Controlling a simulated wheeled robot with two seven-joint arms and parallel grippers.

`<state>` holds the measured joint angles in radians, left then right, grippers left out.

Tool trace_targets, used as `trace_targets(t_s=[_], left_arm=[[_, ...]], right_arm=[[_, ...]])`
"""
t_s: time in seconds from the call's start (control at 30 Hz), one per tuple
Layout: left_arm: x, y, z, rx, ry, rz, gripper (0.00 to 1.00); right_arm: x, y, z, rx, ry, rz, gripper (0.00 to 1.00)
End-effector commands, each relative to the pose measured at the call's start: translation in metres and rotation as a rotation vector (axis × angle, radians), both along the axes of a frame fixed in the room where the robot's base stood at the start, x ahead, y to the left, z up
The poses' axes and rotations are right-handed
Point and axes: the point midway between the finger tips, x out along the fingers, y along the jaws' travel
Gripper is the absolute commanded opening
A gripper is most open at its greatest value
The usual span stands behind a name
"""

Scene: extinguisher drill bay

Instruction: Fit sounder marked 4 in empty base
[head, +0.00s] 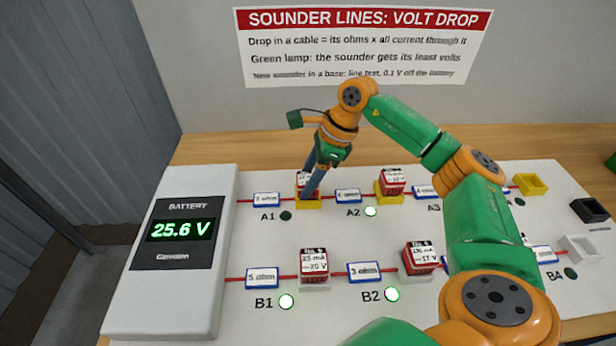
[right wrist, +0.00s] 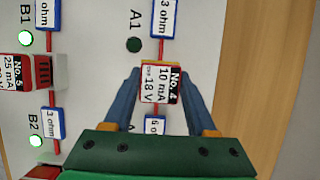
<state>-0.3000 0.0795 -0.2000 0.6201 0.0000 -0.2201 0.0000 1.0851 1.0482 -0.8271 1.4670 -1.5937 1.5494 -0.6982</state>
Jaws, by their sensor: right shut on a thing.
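The sounder marked No. 4 (right wrist: 160,85), a red block with a white label, is between the two blue fingers of my right gripper (right wrist: 161,78). In the head view the same sounder (head: 303,182) is at the yellow base at A1 (head: 301,203), partly hidden by my right gripper (head: 310,190). The right gripper is shut on it from above. I cannot tell whether it is fully down in the base. The A1 lamp (head: 286,216) is dark. An empty yellow base (head: 530,185) stands at the far right of the A row. My left gripper is not in view.
The battery box (head: 180,250) reads 25.6 V. Sounders stand at A2 (head: 392,180), B1 (head: 314,262) and B2 (head: 419,256), with green lamps lit. A white base (head: 580,249) near B4 and a black holder (head: 589,210) look empty. My right arm hides the board's middle right.

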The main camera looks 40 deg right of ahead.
Motion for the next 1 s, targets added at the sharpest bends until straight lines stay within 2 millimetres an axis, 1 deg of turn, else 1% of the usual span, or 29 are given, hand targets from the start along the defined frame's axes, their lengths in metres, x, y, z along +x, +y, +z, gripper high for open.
trace_targets(t_s=[0.3, 0.33, 0.43, 0.47, 0.67, 0.7, 0.73, 1.0], left_arm=[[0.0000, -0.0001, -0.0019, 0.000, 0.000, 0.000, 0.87], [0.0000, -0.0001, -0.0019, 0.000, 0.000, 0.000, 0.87], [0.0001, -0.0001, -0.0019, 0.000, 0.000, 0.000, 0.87], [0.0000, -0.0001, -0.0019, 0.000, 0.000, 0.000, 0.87], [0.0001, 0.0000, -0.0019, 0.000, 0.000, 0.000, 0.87], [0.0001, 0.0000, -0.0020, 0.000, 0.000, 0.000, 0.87], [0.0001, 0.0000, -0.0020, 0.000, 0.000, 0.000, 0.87], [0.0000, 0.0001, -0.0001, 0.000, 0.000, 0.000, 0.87]], right_arm=[[0.0001, 0.0000, -0.0023, 0.000, 0.000, 0.000, 0.00], [0.0001, 0.0000, -0.0023, 0.001, -0.001, 0.000, 0.60], [0.0001, 0.0000, -0.0023, 0.001, -0.001, 0.000, 0.87], [0.0001, 0.0001, -0.0023, 0.000, 0.000, 0.000, 0.92], [0.0000, 0.0000, -0.0025, 0.000, 0.000, 0.000, 0.92], [0.0000, 0.0000, -0.0026, 0.000, 0.000, 0.000, 0.97], [0.0000, 0.0000, -0.0026, 0.000, 0.000, 0.000, 1.00], [0.0000, 0.0000, -0.0006, 0.000, 0.000, 0.000, 1.00]])
